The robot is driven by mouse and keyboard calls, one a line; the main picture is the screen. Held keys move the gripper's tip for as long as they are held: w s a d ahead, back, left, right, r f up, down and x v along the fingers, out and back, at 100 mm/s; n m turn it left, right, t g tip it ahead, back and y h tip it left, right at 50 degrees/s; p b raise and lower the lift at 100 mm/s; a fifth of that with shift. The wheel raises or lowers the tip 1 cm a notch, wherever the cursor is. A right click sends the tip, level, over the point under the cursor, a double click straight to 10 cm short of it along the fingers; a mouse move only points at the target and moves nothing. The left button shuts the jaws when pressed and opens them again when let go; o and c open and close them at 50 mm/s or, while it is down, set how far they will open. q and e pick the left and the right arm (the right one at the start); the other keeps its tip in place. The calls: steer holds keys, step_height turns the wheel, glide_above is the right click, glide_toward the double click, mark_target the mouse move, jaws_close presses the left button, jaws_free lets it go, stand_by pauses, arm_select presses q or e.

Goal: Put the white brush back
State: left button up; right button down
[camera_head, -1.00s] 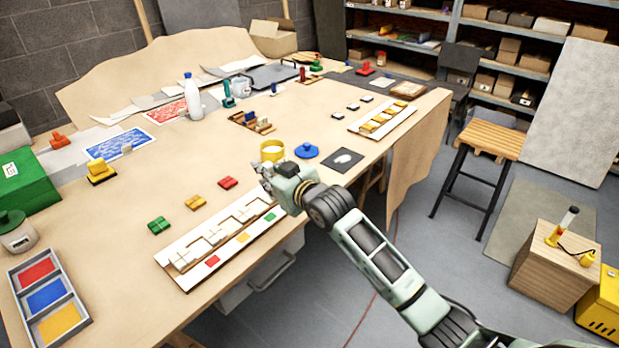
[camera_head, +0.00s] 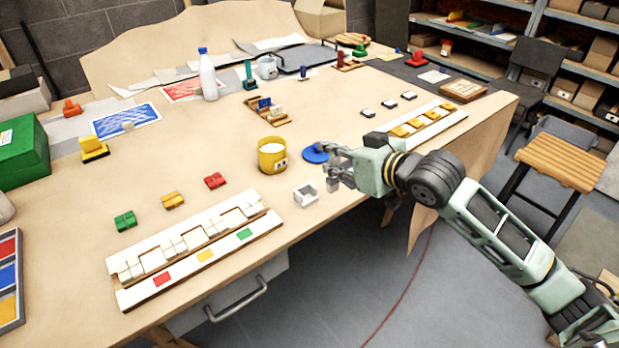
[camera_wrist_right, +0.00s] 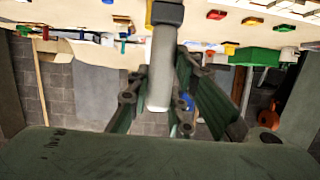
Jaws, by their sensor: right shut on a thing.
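My right gripper (camera_head: 334,166) is over the front edge of the table, just right of a blue lid (camera_head: 315,153). In the right wrist view its fingers are shut on a pale cylindrical piece (camera_wrist_right: 163,65) with a dark collar at one end. This looks like the white brush, but its bristles are not clear. In the head view the held piece is mostly hidden by the fingers; a small grey part (camera_head: 332,184) shows below them. The left gripper is not seen.
A small white open box (camera_head: 305,193) stands at the table's front edge. A wooden rack (camera_head: 268,118) and a white bottle (camera_head: 208,75) stand farther back.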

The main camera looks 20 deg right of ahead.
arm_select(q)
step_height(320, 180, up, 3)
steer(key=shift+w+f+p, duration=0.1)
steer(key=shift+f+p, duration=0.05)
steer(key=shift+p, duration=1.05)
arm_select(e)
steer(key=w+a+f, duration=0.4)
steer(key=w+f, duration=0.4)
steer(key=f, duration=0.1)
steer(key=shift+w+f, duration=0.3)
steer(key=shift+f, duration=0.15)
steer(key=c, duration=1.6)
jaws_free()
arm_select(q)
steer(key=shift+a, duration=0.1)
